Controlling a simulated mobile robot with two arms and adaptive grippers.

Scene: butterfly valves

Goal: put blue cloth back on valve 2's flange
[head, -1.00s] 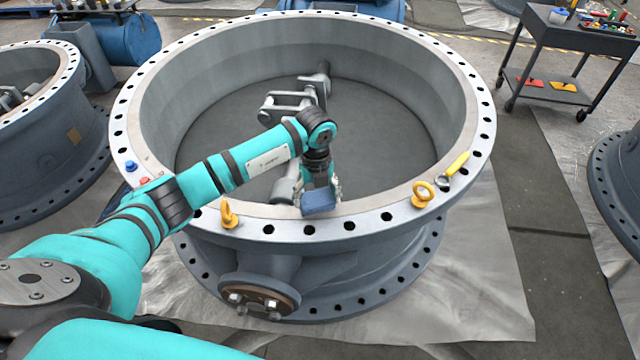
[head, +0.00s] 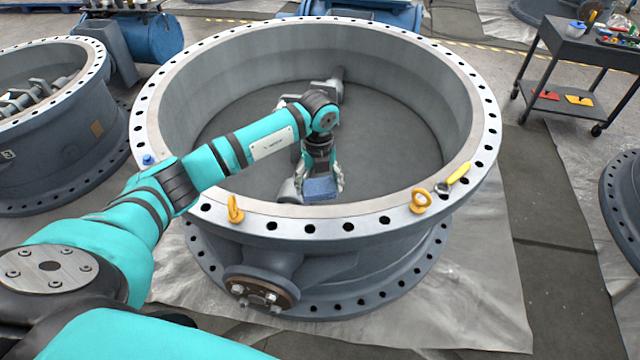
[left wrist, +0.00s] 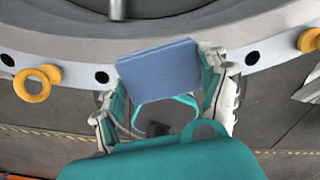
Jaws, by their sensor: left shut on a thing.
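The blue cloth (head: 321,189) is a folded pad. My left gripper (head: 320,180) is shut on it, pointing down at the inner side of the near flange rim. The cloth also shows in the left wrist view (left wrist: 158,70), between the two fingers of my left gripper (left wrist: 165,85). The large grey valve in the middle has a flange (head: 290,226) with bolt holes all round. The cloth overlaps the near rim in the head view; I cannot tell whether it touches the metal. No number is readable on this valve. My right gripper is not in view.
Two yellow eyebolts (head: 235,208) and (head: 421,200) stand on the near flange, with a yellow-handled tool (head: 453,180) beside the right one. A blue-capped item (head: 148,160) sits on the left rim. A second valve (head: 45,140) stands left; a tool cart (head: 590,45) stands back right.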

